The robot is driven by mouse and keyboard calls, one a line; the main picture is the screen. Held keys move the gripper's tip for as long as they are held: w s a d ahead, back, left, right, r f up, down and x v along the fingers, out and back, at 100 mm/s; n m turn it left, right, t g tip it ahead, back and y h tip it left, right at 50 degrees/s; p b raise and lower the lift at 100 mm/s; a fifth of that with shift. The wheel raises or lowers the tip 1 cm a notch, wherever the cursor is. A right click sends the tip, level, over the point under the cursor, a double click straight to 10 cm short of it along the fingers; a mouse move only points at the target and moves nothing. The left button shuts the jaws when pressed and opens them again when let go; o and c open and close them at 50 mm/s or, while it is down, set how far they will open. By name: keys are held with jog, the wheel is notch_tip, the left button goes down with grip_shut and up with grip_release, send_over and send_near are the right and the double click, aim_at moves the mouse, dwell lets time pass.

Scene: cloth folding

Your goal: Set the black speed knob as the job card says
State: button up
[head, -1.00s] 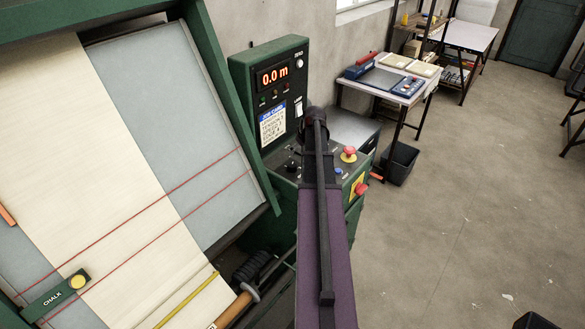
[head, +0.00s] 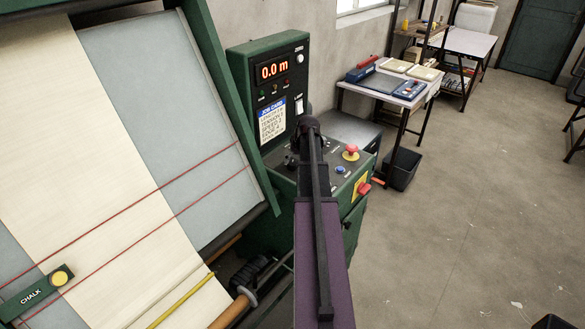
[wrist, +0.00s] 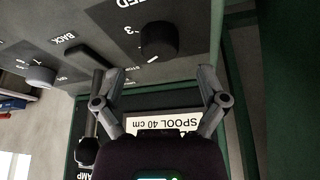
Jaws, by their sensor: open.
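The black speed knob (wrist: 158,40) shows in the wrist view on a grey panel, beside a partly cut-off label ending in "ED" and a "3" mark. My gripper (wrist: 160,74) is open and empty, its two fingertips spread just below the knob in the picture and apart from it. I cannot tell the knob's pointer setting. The job card (head: 272,121) is fixed on the green control box in the head view; its lines are too small to read surely. In the head view my arm hides my gripper and part of the panel.
The sloped panel also carries a red mushroom button (head: 351,152) and a blue button (head: 340,169). A display (head: 272,70) reads 0.0 m. In the wrist view a "BACK" switch (wrist: 90,57) and a "SPOOL 40 cm" label (wrist: 163,126) lie close to my gripper.

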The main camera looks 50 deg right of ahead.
aim_at(293, 163)
jog(key=shift+b+x, duration=1.45)
jog(key=shift+x, duration=0.4)
jog(key=c, duration=1.2)
